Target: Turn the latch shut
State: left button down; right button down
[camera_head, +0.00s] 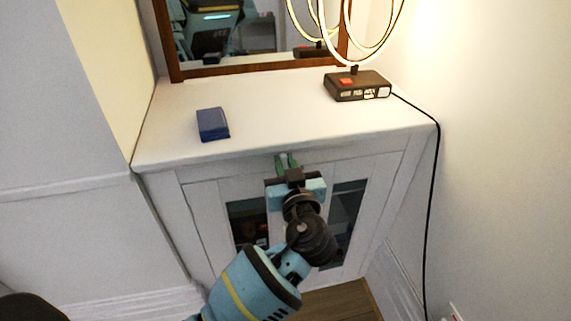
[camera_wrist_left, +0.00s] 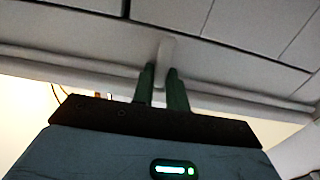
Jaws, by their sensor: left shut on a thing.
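A white cabinet (camera_head: 160,150) has two doors with dark glass panels, and they look closed. My left gripper (camera_head: 287,160) is at the top of the doors, near the middle, just under the front edge of the cabinet top. In the left wrist view its green fingers (camera_wrist_left: 161,72) are shut on the latch (camera_wrist_left: 166,48), a small pale piece standing out from the white front. In the head view the latch is hidden by the gripper, and its exact angle is hard to tell. My right gripper is not in view.
On the cabinet top lie a dark blue box (camera_head: 213,124) and a black device (camera_head: 357,86) at the base of a glowing looped lamp. A wood-framed mirror (camera_head: 250,69) stands behind. A black cord (camera_head: 432,200) hangs down the right side.

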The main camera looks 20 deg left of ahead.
pick_arm(q)
jog(key=shift+m, duration=0.3)
jog(key=shift+d+m+p, duration=0.1)
jog(key=shift+m+p, duration=0.2)
jog(key=shift+m, duration=0.1)
jog(key=m, duration=0.1)
jog(key=m+p, duration=0.1)
jog(key=m, duration=0.1)
jog(key=shift+w+d+m, duration=0.15)
jog(key=shift+d+m, duration=0.05)
jog(key=shift+m, duration=0.1)
jog(key=shift+w+d+f+m+p, duration=0.1)
jog(key=shift+f+m+p, duration=0.15)
jog(key=shift+m+p, duration=1.3)
jog(key=shift+w+d+f+m+p, duration=0.1)
jog(key=shift+f+m+p, duration=0.2)
jog(key=shift+m, duration=2.4)
jog(key=shift+w+d+f+m+p, duration=0.15)
jog(key=shift+m+p, duration=0.75)
jog(key=shift+m, duration=1.25)
jog(key=shift+s+f, duration=0.1)
jog(key=c, duration=1.4)
grip_release()
